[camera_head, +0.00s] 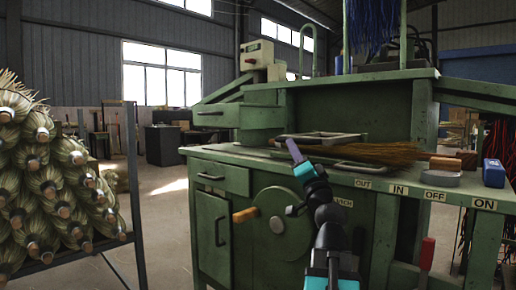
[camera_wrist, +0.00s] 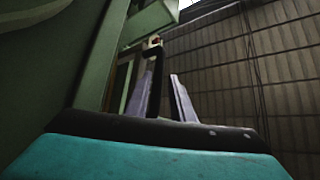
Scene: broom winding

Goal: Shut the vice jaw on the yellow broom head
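An orange-brown straw bundle (camera_head: 385,153), which looks like the broom head, lies on the top of the green machine bench (camera_head: 222,155). A flat metal frame (camera_head: 320,136) sits at its left end; I cannot tell whether this is the vice jaw or whether it touches the straw. My gripper (camera_head: 294,150) is in front of the bench's front edge, left of the straw, pointing up and to the left. The straw is not in the wrist view.
A wheel (camera_head: 275,222) with an orange handle (camera_head: 245,215) is on the bench front, beside my arm. OUT, IN, OFF and ON labels line the right edge, with a blue box (camera_head: 493,173) above. A rack of straw bundles (camera_head: 50,190) stands left. Open floor lies between.

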